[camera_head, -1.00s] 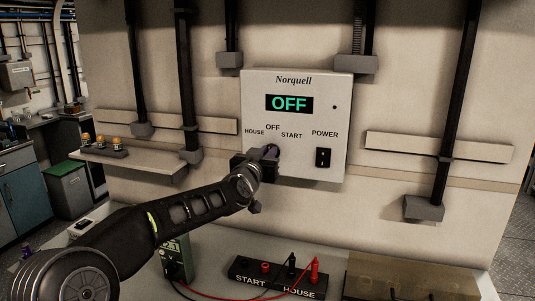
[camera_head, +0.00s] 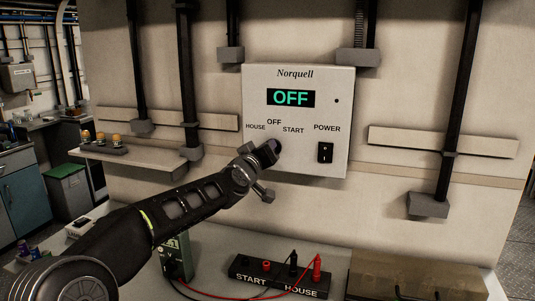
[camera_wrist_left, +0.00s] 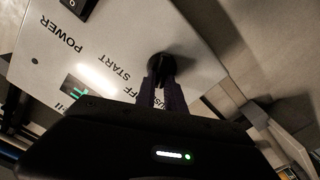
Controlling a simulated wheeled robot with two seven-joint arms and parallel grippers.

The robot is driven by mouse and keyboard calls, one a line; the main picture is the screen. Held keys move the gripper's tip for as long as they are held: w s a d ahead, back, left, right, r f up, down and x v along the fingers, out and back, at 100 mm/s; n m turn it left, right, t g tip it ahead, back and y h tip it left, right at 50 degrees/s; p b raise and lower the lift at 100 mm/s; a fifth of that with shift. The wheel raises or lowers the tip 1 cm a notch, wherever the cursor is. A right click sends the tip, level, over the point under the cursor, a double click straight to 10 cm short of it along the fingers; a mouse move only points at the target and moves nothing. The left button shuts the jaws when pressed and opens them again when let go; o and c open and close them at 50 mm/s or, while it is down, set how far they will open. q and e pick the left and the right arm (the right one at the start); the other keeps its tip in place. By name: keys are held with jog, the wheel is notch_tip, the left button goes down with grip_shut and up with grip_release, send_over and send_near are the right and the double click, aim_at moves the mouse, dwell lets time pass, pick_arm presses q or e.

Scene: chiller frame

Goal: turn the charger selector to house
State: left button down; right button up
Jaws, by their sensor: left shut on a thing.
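The white charger panel (camera_head: 301,89) hangs on the wall. Its display (camera_head: 290,98) reads OFF in green. The labels HOUSE, OFF and START stand in an arc above the selector. My left gripper (camera_head: 274,149) is at the selector's place, below these labels, and hides the knob in the head view. In the left wrist view the dark round selector knob (camera_wrist_left: 162,63) is at the ends of the two fingers (camera_wrist_left: 160,88), which are shut on it. Which label the knob points to cannot be told. My right gripper is not in view.
A black POWER rocker switch (camera_head: 325,152) sits to the right of the gripper on the panel. Below, a black terminal block (camera_head: 270,281) marked START and HOUSE carries red and black leads. A green meter (camera_head: 176,257) stands beside my left arm.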

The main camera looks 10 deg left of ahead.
pick_arm(q)
jog(key=shift+a+f+n+b, duration=0.15)
jog(key=shift+n+b, duration=0.3)
jog(key=shift+n, duration=0.95)
jog(key=c, duration=1.4)
grip_release()
jog(key=shift+c, duration=0.2)
jog(key=s+b, duration=0.2)
jog(key=s, duration=0.5)
jog(key=shift+s+a, duration=0.25)
jog(key=shift+s, duration=0.1)
